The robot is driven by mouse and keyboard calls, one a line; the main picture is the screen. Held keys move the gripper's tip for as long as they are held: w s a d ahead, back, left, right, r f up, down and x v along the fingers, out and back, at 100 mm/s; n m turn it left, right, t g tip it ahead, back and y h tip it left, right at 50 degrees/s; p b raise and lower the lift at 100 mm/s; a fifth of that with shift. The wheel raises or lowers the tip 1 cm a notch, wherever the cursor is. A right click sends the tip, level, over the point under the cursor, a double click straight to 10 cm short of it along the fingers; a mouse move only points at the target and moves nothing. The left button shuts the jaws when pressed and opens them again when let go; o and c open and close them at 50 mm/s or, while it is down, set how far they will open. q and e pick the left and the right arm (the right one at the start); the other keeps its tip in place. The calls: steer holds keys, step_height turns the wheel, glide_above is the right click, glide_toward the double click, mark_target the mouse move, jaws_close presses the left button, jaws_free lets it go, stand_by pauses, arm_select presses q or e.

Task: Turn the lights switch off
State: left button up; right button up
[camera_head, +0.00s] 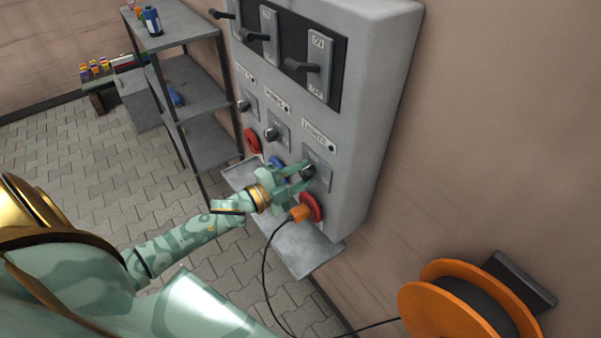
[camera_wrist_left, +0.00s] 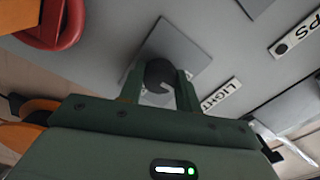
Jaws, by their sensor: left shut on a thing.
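The lights switch (camera_wrist_left: 158,72) is a dark round knob on a grey square plate (camera_wrist_left: 178,42), under a label that reads LIGHTS (camera_head: 319,134). My left gripper (camera_head: 307,172) is shut on this knob, with one finger on each side of it in the left wrist view (camera_wrist_left: 160,85). The fingers partly hide the knob in the head view. The knob's pointer direction is hard to tell. My right gripper is not in view.
The grey panel (camera_head: 375,100) also carries lever switches (camera_head: 303,67), two other knobs and red and blue sockets. An orange plug (camera_head: 300,213) sits in the red socket (camera_head: 313,206) just below my gripper; its black cable runs to an orange reel (camera_head: 425,310). A shelf (camera_head: 190,75) stands left.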

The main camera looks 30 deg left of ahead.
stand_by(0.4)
arm_select(q)
steer(key=o, duration=1)
steer(key=shift+c, duration=0.2)
steer(key=shift+s, duration=0.1)
steer(key=b+v, duration=0.2)
steer(key=v, duration=1.4)
steer(key=shift+a, duration=0.15)
steer(key=shift+f, duration=0.15)
